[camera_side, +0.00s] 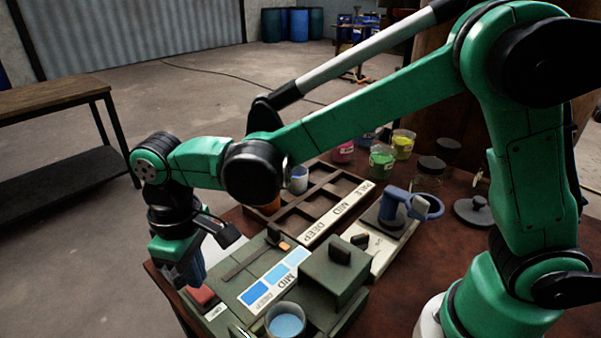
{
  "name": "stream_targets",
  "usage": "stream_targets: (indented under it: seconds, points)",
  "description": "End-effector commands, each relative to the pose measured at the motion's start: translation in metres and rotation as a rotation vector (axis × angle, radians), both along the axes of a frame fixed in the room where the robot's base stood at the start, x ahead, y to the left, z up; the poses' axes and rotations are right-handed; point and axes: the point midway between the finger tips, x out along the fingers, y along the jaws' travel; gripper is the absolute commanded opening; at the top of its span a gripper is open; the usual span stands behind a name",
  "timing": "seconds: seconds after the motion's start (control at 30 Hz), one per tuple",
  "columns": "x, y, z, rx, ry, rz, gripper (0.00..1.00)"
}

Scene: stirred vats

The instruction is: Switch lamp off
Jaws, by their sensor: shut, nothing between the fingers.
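A grey-green box unit (235,268) stands on the brown table, with a blue swatch card marked MID and DEEP (275,281) on top. A red switch (202,296) sits at its left front corner, beside a small white label too small to read surely. No part that is clearly a lamp can be made out, nor whether it is lit. My gripper (192,280) points down just above and behind the red switch. It is shut and empty. The fingertips are partly hidden, so I cannot tell whether they touch the switch.
A cup of blue liquid (286,322) stands at the unit's front edge. Behind are a wooden rack (328,193) with cups, a blue clamp-like device (398,203), and several paint pots, including a green one (382,160). A bench (55,95) stands left, across open floor.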

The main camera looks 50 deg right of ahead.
Motion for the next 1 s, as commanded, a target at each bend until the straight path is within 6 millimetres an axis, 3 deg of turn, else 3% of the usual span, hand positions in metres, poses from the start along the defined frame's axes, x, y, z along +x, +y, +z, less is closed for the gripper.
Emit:
stream_targets:
  seconds: [1.0]
  points:
    - [0.000, 0.000, -0.013, 0.000, 0.000, 0.000, 0.00]
